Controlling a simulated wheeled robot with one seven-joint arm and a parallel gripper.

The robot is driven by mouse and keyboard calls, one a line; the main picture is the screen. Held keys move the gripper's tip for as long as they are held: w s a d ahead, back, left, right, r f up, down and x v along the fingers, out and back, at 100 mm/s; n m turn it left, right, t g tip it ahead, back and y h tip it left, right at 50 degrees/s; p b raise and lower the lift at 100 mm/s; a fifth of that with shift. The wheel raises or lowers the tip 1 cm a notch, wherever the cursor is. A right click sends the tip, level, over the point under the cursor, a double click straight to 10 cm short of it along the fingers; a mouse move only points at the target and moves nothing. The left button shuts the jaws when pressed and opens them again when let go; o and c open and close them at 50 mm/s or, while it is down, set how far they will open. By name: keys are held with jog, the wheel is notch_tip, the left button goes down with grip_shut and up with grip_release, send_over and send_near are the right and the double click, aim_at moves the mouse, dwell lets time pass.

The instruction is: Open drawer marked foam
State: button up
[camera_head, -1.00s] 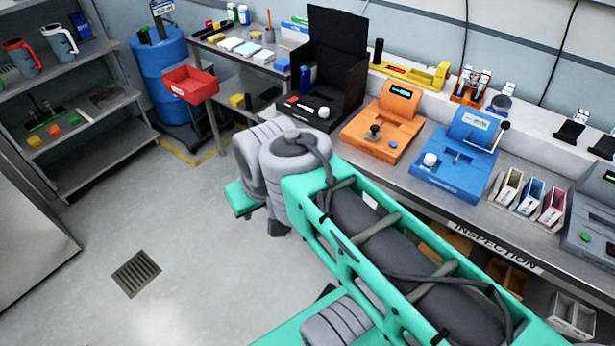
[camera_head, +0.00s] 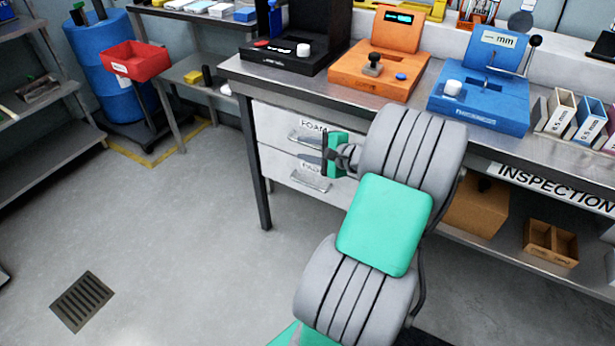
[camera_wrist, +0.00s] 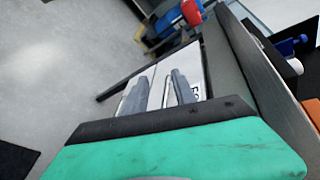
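The white top drawer (camera_head: 275,122) has a label reading FOAM and a metal bar handle (camera_head: 296,137). It looks shut, under the left end of the workbench. My gripper (camera_head: 309,151) is in front of the drawer's right part, its fingers pointing at the front near the handle. In the wrist view, my gripper (camera_wrist: 157,92) has its two grey fingers apart. The drawer front (camera_wrist: 190,66) is beyond them, with its label partly hidden by the right finger. A handle edge shows beside that finger; contact cannot be told.
A second white drawer (camera_head: 275,163) with its own handle is directly below; its label is partly hidden. The bench leg (camera_head: 258,190) stands left of the drawers. The floor (camera_head: 190,240) in front is clear. Boxes (camera_head: 550,243) sit on the lower shelf at right.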

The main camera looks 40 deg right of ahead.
aim_at(312, 147)
jog(key=d+f+m, duration=0.1)
jog(key=s+d+m+t+h, duration=0.1)
jog(key=d, duration=0.1)
jog(key=s+d+f+m+b, duration=0.1)
jog(key=shift+s+d+f+t+h, duration=0.15)
jog(key=shift+d+f+t+h, duration=0.15)
jog(key=shift+d+f+t, duration=0.1)
jog(key=b+x, duration=0.1)
jog(key=x, duration=0.6)
jog(key=shift+a+r, duration=0.1)
jog(key=shift+r, duration=0.05)
jog(key=shift+c, duration=0.5)
grip_shut()
